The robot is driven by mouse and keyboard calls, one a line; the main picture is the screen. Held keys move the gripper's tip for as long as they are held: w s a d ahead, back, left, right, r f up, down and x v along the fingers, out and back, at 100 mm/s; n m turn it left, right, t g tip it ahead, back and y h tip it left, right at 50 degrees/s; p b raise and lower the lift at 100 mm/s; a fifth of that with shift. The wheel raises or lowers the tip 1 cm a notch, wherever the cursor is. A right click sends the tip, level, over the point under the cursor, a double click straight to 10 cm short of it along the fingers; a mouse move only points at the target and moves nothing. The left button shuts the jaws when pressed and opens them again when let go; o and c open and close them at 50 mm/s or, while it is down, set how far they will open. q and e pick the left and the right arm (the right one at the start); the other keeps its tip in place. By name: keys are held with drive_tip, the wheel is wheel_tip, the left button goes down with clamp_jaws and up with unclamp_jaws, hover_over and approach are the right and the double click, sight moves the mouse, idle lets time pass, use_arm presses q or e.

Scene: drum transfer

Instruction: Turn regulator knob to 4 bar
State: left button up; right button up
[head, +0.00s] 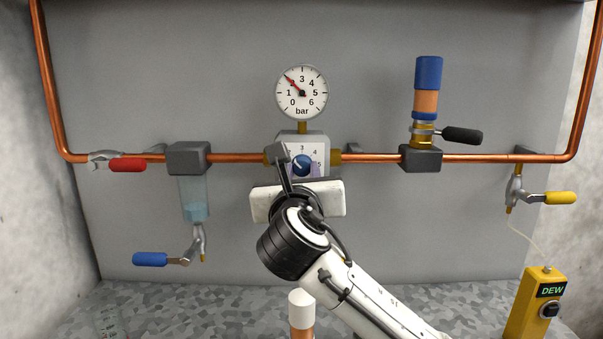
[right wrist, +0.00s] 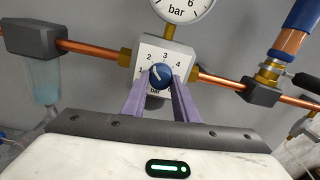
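The blue regulator knob (head: 302,166) sits on the face of the pale regulator box (head: 318,139). Its white mark points up and left, near the 2 on the printed scale. My right gripper (right wrist: 162,80) has its two purple fingers on either side of the knob (right wrist: 161,73), close against it with no clear gap, and appears shut on it. The round pressure gauge (head: 302,92) above has its red needle pointing up and left at about 2 bar, covering that numeral. My left gripper is in neither view.
Copper pipe (head: 370,158) runs across the grey panel. A red-handled valve (head: 127,165) and water bowl (head: 194,198) are left. A black-handled valve (head: 462,135), yellow-handled valve (head: 560,198) and yellow DEW meter (head: 538,305) are right.

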drive_tip(key=c, duration=0.3)
drive_tip(key=shift+c, duration=0.2)
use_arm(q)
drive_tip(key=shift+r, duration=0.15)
